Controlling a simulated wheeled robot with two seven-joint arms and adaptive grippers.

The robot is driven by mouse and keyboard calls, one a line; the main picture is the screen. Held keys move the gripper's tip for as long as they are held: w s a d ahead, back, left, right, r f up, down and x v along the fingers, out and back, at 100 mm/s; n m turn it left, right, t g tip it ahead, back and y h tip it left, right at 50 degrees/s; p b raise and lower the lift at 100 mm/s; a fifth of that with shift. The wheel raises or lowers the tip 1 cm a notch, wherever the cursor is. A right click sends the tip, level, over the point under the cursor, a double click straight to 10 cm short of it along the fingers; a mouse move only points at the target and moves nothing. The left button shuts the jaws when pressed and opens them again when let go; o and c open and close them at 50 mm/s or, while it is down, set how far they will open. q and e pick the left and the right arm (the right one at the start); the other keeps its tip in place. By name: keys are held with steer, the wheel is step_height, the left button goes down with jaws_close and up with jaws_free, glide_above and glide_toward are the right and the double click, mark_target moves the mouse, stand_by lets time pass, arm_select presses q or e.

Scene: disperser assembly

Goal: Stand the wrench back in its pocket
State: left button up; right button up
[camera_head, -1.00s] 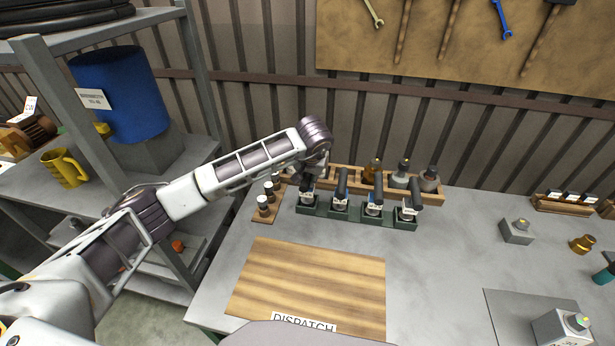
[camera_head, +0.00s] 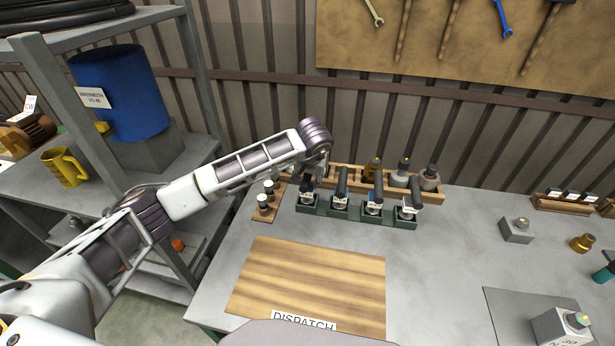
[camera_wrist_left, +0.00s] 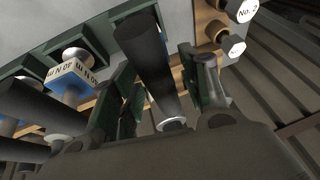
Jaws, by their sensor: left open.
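A green rack (camera_head: 342,211) stands at the back of the bench and holds several dark-handled wrenches with labelled lower parts. The leftmost wrench (camera_head: 307,193) stands at the rack's left end, below my left gripper (camera_head: 316,172). In the left wrist view, a dark handle (camera_wrist_left: 147,62) stands between the spread fingers of my left gripper (camera_wrist_left: 163,85). Gaps show beside the handle, and the fingers are open around it. Its lower end and its seat in the pocket are partly hidden. My right gripper is out of view.
A wooden rack with bottles (camera_head: 430,192) stands close behind the green rack. A small wooden holder with vials (camera_head: 264,212) is on its left. The wooden dispatch board (camera_head: 310,285) lies clear in front. Other wrenches (camera_head: 503,20) hang on the wall board.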

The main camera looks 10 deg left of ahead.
arm_select(q)
steer(key=shift+r, duration=0.15)
steer(key=shift+s+d+r, duration=0.1)
steer(key=shift+s+r, duration=0.1)
steer(key=shift+r, duration=0.4)
steer(key=b+v, duration=0.1)
steer(key=v, duration=0.9)
steer(key=shift+s+r, duration=0.25)
